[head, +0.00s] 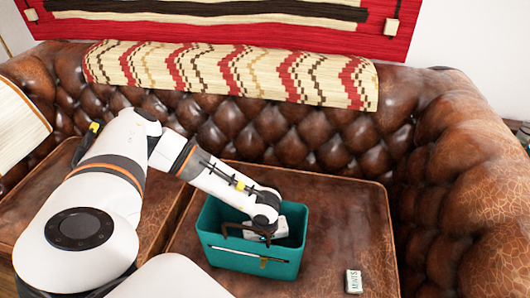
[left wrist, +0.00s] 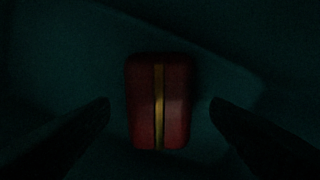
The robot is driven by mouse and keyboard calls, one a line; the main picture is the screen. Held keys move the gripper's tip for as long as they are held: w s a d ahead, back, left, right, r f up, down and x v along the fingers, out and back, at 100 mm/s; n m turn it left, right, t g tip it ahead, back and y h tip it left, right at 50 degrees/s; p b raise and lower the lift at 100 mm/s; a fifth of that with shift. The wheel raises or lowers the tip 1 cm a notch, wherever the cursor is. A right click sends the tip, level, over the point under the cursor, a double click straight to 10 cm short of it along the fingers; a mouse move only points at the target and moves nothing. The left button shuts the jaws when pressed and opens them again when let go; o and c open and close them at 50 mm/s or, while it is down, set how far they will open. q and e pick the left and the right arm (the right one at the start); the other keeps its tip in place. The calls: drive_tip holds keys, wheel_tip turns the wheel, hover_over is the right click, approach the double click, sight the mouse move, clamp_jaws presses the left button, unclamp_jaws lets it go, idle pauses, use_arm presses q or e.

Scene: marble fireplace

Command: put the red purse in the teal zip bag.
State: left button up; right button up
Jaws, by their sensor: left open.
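The teal zip bag (head: 225,256) stands open at the top on the brown leather sofa seat, with a zip line across its front. My left arm reaches down into it, and the left gripper's fingers are hidden inside in the head view. In the dark left wrist view, the red purse (left wrist: 175,100), with a yellow stripe down its middle, lies inside the bag (left wrist: 60,50). My left gripper (left wrist: 160,106) is open, one finger on each side of the purse, with a gap visible on both sides. The purse is hidden in the head view. My right gripper is not in view.
A small white tin marked MINTS (head: 354,281) lies on the seat right of the bag. The tufted sofa back (head: 290,130) rises behind, with a patterned throw (head: 230,75) over it. The sofa arm (head: 470,180) bounds the right. Seat between bag and arm is mostly clear.

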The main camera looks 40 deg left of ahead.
use_arm(q)
wheel_tip(320, 180, up, 10)
drive_tip(key=p, duration=0.1)
drive_tip(key=shift+r+p, duration=0.15)
drive_tip(key=shift+p, duration=0.25)
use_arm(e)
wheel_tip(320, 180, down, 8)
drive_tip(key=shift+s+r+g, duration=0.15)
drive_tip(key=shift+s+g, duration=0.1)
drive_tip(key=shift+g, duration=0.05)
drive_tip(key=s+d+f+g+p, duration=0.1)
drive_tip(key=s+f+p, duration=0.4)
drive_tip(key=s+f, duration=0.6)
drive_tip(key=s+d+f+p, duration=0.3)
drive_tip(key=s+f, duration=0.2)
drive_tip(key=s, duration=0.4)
use_arm(q)
wheel_tip(320, 180, up, 16)
drive_tip(key=p, duration=0.3)
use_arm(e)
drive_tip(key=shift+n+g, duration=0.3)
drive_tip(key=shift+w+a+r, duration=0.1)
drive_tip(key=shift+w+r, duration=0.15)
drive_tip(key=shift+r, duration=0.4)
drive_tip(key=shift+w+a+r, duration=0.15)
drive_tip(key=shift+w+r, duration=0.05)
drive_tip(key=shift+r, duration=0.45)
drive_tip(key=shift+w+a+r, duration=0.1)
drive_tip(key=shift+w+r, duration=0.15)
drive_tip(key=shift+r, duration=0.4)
